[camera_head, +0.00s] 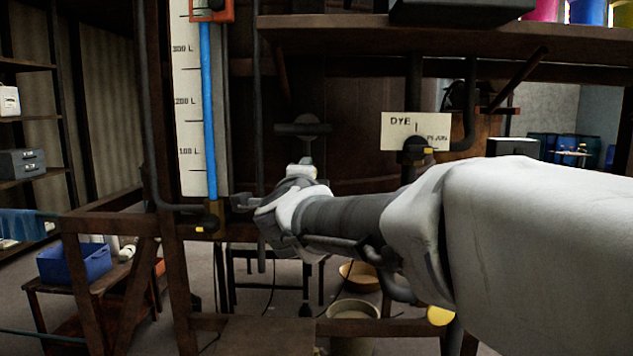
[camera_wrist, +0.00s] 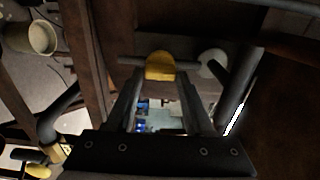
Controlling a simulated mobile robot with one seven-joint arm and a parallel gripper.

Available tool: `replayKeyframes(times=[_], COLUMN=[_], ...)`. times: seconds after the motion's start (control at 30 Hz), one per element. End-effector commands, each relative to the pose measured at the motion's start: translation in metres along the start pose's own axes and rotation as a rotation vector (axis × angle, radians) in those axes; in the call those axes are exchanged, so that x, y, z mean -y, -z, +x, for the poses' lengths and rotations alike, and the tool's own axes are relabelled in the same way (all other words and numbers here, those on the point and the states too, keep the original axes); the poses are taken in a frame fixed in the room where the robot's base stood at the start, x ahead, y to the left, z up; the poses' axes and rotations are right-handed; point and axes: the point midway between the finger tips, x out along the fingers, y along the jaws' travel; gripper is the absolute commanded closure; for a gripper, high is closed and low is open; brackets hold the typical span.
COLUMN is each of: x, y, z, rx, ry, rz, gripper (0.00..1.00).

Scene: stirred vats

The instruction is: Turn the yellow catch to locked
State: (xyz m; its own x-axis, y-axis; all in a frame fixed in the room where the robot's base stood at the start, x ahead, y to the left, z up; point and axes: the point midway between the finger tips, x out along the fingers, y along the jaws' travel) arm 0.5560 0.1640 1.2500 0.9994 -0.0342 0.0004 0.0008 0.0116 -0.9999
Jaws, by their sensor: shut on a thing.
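The yellow catch (camera_wrist: 160,66) shows in the wrist view as a rounded yellow piece on a dark horizontal bar, between the tips of my two fingers. My gripper (camera_wrist: 160,80) is shut on it. In the head view my gripper (camera_head: 241,203) points left, just right of the foot of the level gauge. The catch in its grip cannot be made out there, and my arm covers much of the area to the right. I cannot tell from these frames whether the catch is at its locked position.
A gauge board (camera_head: 190,105) with a blue column stands left of my gripper. A small yellow-marked fitting (camera_head: 206,229) sits below it. A DYE sign (camera_head: 414,131) hangs above my arm. A wooden frame (camera_head: 105,270) and a blue bin (camera_head: 74,262) are at lower left.

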Motion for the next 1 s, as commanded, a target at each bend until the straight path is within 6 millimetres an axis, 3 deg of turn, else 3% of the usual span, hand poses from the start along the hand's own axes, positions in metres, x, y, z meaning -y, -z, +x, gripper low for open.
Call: replayKeyframes(times=[0.33, 0.37, 0.53, 1.0], x=[-0.0002, -0.0002, -0.0002, -0.0001], y=[-0.0001, -0.0002, -0.0001, 0.0008], z=[-0.0001, -0.0001, -0.0001, 0.0008], rx=[0.0, 0.0, 0.0, 0.0], ry=[-0.001, -0.001, -0.001, 0.0], rz=[0.007, 0.007, 0.005, 0.004], gripper=[1.0, 0.46, 0.18, 0.18])
